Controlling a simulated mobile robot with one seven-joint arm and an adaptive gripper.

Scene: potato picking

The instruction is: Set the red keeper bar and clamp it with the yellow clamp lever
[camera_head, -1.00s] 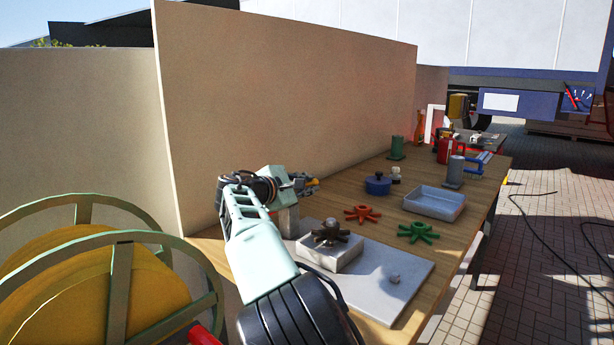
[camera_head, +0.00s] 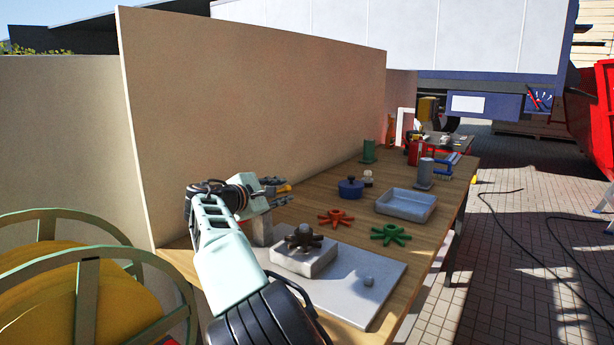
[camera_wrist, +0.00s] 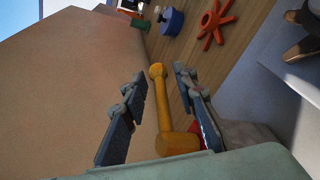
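The yellow clamp lever (camera_wrist: 161,100) shows in the wrist view as a rod with a round knob and a thick hub. It lies between the two dark fingers of my gripper (camera_wrist: 158,76), with a visible gap on each side. The fingers are apart and appear not to touch it. A small red piece (camera_wrist: 195,128), possibly the keeper bar, shows beside the hub, mostly hidden by the right finger.
The wooden table (camera_head: 310,212) stands along a tall beige panel (camera_head: 250,90) close to my gripper. A grey block with a dark star knob (camera_head: 304,237) sits on a light plate (camera_head: 372,268). Red (camera_head: 336,218) and green (camera_head: 391,235) star knobs, a blue pot (camera_head: 351,188) and a tray (camera_head: 406,204) lie beyond.

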